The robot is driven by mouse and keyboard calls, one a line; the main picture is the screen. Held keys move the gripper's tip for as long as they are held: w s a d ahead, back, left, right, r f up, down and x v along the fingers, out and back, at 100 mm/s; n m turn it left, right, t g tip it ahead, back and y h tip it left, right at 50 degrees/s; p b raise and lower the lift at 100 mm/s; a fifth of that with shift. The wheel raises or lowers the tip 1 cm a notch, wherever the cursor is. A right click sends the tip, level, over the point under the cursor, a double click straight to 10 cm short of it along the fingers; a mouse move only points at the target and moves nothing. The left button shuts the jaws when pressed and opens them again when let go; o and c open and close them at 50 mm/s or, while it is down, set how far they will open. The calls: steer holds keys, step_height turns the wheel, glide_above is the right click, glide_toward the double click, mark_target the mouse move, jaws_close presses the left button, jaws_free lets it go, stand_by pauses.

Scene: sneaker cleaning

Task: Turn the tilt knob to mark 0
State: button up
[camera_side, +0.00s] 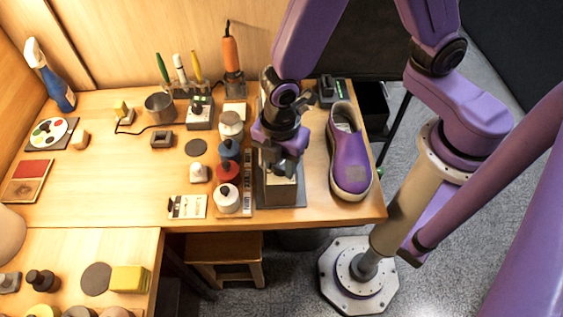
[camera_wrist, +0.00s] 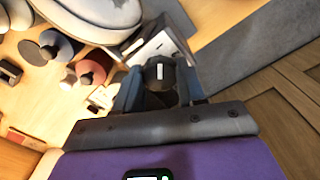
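The tilt knob (camera_wrist: 160,74) is a dark round knob with a short white line, which runs nearly upright in the wrist view. My gripper (camera_wrist: 160,94) has a blue-grey finger on each side of the knob, with no clear gap on either side. My wrist hides the knob there. I cannot read any scale or the 0 mark in either view.
A purple sneaker (camera_side: 349,160) stands just right of the stand, near the table's right edge. Several lidded jars (camera_side: 228,172) line a board close on the left. A white card (camera_side: 188,207) lies near the front edge. The table's left middle is mostly clear.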

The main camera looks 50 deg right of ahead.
steer(key=shift+c, duration=0.7)
steer(key=shift+n, duration=2)
steer(key=n, duration=0.2)
steer(key=shift+n, duration=1)
steer(key=n, duration=0.2)
steer(key=shift+n, duration=1)
